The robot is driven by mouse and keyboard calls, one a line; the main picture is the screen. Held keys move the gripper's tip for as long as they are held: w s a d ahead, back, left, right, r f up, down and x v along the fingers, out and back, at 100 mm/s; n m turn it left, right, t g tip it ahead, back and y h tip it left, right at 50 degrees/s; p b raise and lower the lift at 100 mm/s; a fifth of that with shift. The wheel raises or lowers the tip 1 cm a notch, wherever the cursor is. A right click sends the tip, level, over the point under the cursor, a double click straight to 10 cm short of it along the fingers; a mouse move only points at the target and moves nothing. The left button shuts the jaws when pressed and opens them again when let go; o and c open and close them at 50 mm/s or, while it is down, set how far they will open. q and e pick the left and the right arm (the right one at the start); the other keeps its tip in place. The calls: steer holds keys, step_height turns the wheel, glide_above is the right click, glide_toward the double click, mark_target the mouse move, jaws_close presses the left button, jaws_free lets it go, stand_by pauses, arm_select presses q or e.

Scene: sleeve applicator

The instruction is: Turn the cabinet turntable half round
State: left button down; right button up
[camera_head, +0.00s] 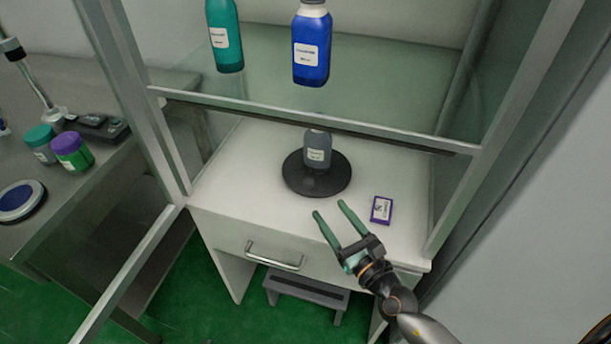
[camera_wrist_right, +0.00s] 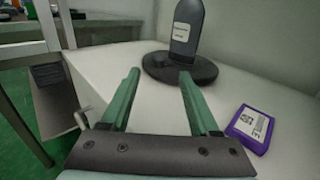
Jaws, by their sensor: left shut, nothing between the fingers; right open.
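The cabinet turntable (camera_head: 318,185) is a round black disc on the white cabinet floor. A grey bottle (camera_head: 317,151) with a white label stands upright on it. In the right wrist view, the turntable (camera_wrist_right: 205,73) and the lower part of the bottle (camera_wrist_right: 186,25) show beyond the fingers. My right gripper (camera_head: 328,209) has green fingers, open and empty, in front of the turntable and apart from it. The same gripper shows in the right wrist view (camera_wrist_right: 160,80). My left gripper is in neither view.
A purple labelled box (camera_head: 381,210) lies right of the turntable. A teal bottle (camera_head: 225,38) and a blue bottle (camera_head: 311,48) stand on the glass shelf (camera_head: 390,85) above. Metal frame posts flank the opening. A drawer handle (camera_head: 275,258) is below; jars stand on the left bench.

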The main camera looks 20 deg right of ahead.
mark_target(311, 185)
steer(key=w, duration=0.3)
steer(key=w+a, duration=0.1)
steer(key=w, duration=0.3)
steer(key=w+a, duration=0.1)
steer(key=w, duration=0.3)
steer(key=shift+s, duration=0.1)
steer(key=shift+c, duration=0.4)
jaws_close()
stand_by(0.7)
